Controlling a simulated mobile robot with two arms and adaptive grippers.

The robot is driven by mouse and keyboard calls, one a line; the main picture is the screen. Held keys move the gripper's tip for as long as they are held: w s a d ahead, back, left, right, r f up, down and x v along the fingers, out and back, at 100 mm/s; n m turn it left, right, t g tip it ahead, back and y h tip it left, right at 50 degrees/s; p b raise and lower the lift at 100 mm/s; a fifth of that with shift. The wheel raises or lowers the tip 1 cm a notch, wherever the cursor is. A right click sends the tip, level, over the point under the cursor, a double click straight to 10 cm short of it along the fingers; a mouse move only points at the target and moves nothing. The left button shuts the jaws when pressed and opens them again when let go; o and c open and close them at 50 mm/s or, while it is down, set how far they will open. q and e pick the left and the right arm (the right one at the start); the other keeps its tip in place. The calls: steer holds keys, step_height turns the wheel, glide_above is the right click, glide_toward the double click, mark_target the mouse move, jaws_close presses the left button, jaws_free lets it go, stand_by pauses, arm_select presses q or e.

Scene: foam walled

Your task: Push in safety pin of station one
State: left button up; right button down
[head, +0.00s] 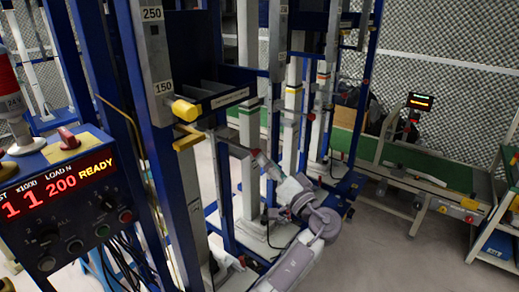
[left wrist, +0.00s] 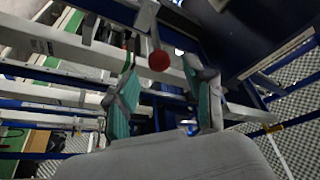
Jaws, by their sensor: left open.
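My left gripper (head: 270,165) reaches up and left toward the blue and grey frame of the near station (head: 185,190) in the head view. In the left wrist view its two green-padded fingers (left wrist: 164,95) are spread apart with nothing between them. A round red knob (left wrist: 158,60) on a short grey rod shows beyond and above the gap between the fingertips, apart from both. It looks like the safety pin's knob, but I cannot tell how far in it sits. A yellow cylinder (head: 186,110) sticks out of the station's upright. My right gripper is not in view.
A blue control box (head: 70,205) with a red lit display reading READY stands at the left. Blue and grey uprights crowd around my left arm. A green-topped conveyor (head: 410,160) runs along the back right. Grey floor (head: 380,245) is clear at the lower right.

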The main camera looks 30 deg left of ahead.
arm_select(q)
steer(key=shift+p+x, duration=0.45)
steer(key=shift+x, duration=1.9)
jaws_close()
